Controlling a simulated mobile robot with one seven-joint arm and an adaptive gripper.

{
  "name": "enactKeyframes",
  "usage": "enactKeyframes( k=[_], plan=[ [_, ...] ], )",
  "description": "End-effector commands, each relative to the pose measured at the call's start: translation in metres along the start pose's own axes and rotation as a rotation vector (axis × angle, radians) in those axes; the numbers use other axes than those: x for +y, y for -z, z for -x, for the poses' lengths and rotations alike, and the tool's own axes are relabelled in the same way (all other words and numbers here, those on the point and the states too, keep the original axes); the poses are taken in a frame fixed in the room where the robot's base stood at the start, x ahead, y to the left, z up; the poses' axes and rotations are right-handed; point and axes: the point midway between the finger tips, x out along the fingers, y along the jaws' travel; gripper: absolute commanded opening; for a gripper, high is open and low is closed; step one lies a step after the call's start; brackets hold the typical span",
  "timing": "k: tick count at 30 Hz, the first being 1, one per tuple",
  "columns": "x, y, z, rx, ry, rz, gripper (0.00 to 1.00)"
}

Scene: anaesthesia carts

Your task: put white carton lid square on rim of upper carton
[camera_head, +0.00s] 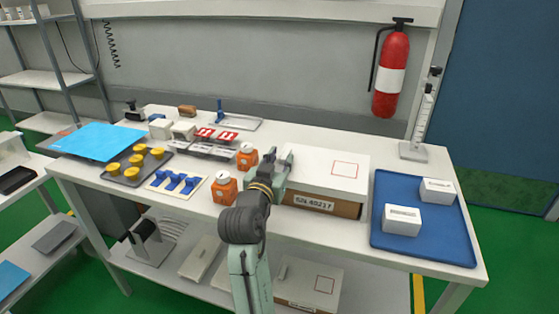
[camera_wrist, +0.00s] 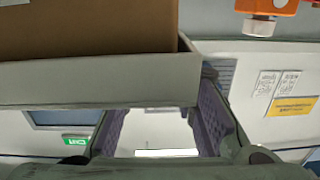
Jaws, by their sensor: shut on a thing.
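The white carton lid (camera_head: 313,164), marked with a red square, lies over the upper carton (camera_head: 345,209) on the bench. The carton's brown front and its number label show below the lid's front edge. My gripper (camera_head: 280,168) is at the lid's left edge, shut on the lid. In the wrist view the lid's pale side wall (camera_wrist: 95,82) crosses in front of my gripper (camera_wrist: 160,125), with the brown carton wall (camera_wrist: 90,28) beyond it. Whether the lid is fully down on the rim all round, I cannot tell.
Two orange jars (camera_head: 224,188) stand close left of my gripper. A blue tray (camera_head: 425,247) with two white boxes (camera_head: 402,221) lies right of the carton. Another carton with a white lid (camera_head: 308,279) is on the lower shelf. A fire extinguisher (camera_head: 391,73) hangs behind.

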Motion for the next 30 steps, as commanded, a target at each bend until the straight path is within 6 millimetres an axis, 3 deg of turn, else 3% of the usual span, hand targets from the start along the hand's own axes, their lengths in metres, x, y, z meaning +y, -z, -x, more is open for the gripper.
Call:
enactKeyframes(
  k=[8,9,18,30],
  plan=[
    [0.0000,-0.0047,-0.0001,0.000,0.000,0.000,0.00],
    [0.0000,-0.0038,-0.0001,0.001,0.000,0.000,0.29],
    [0.0001,-0.0039,-0.0001,0.000,0.000,0.000,0.49],
    [-0.0004,-0.0040,0.0060,0.000,0.001,0.000,0.50]
  ],
)
